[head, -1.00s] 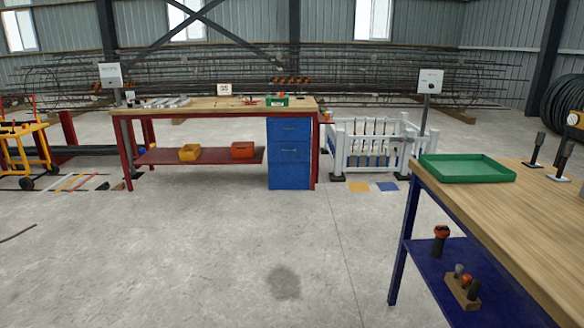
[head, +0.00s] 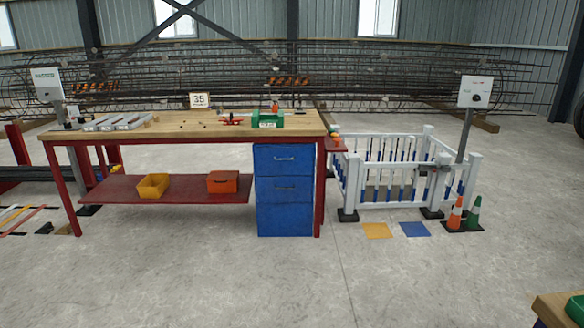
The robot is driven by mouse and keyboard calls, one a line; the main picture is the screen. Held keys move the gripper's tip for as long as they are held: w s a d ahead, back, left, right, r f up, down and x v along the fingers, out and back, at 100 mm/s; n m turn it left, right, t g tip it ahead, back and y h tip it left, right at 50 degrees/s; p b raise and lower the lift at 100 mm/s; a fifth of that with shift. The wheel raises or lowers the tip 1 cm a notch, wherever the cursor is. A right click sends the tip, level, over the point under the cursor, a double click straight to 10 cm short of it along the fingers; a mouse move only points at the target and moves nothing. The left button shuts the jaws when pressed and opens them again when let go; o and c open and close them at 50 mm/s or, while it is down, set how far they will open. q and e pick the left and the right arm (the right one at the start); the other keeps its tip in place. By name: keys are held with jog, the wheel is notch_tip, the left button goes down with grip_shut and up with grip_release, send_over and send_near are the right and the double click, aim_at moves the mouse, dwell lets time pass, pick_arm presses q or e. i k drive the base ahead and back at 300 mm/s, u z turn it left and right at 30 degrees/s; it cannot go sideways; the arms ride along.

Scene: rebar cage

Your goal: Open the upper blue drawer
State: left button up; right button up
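The upper blue drawer (head: 284,159) is at the top of a blue cabinet (head: 284,221) under the right end of a workbench. It looks closed, flush with the drawer below, and has a small pale handle (head: 284,158). The middle drawer (head: 284,190) also has a handle and looks closed. The cabinet stands some distance ahead of me, near the middle of the view. Neither of my grippers shows in the head view.
The red-legged workbench (head: 190,134) carries a green box (head: 267,120) and trays. Its lower shelf holds a yellow bin (head: 153,186) and an orange box (head: 222,182). A white fence (head: 401,207) and cones (head: 455,215) stand right. The floor ahead is clear.

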aim_at(270, 162)
jog(key=i, duration=3.6)
jog(key=u, duration=0.6)
jog(key=i, duration=0.55)
